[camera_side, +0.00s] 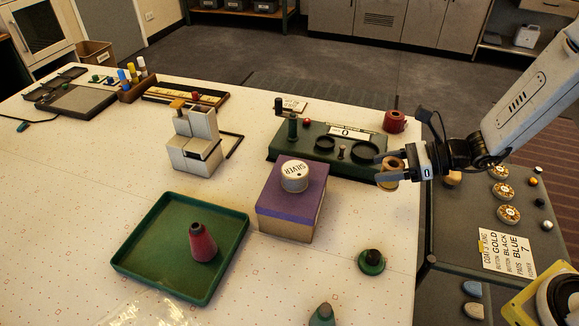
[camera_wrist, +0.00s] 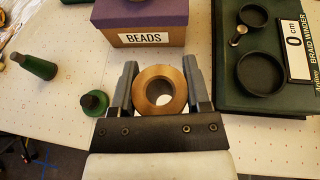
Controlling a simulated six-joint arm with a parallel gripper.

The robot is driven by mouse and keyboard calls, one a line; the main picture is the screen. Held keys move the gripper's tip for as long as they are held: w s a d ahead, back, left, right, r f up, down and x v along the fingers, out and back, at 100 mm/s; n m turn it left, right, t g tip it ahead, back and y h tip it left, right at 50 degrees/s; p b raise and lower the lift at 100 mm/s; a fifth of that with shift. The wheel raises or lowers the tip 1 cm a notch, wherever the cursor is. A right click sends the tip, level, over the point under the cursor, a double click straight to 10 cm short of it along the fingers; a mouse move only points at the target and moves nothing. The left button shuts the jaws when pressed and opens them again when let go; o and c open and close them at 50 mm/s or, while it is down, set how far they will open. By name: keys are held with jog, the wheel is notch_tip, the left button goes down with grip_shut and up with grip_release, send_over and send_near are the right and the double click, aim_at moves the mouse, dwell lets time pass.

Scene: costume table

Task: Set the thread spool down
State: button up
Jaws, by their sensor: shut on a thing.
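My gripper (camera_side: 384,168) is shut on a tan-gold thread spool (camera_side: 391,164). In the wrist view the spool (camera_wrist: 146,97) sits between the two grey fingers (camera_wrist: 162,88), with its round end and centre hole facing the camera. In the side view the spool is at the table's right edge, beside the green braid winder (camera_side: 283,153). One finger hides part of it. I cannot tell how high its underside is above the surface.
A purple-lidded box (camera_side: 270,205) marked BEADS carries a SILVER tin (camera_side: 295,178). A green tray (camera_side: 128,262) holds a red cone spool (camera_side: 201,243). A green spool (camera_side: 372,262) and a green cone (camera_side: 321,315) stand nearby. A red spool (camera_side: 394,121) stands behind. The front right tabletop is mostly clear.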

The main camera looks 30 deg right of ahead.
jog(key=shift+d+f, duration=0.1)
jog(key=shift+f, duration=1.9)
jog(key=shift+f, duration=0.1)
jog(key=shift+f, duration=1.9)
jog(key=shift+f, duration=0.15)
jog(key=o, duration=1.3)
jog(key=shift+v, duration=6.05)
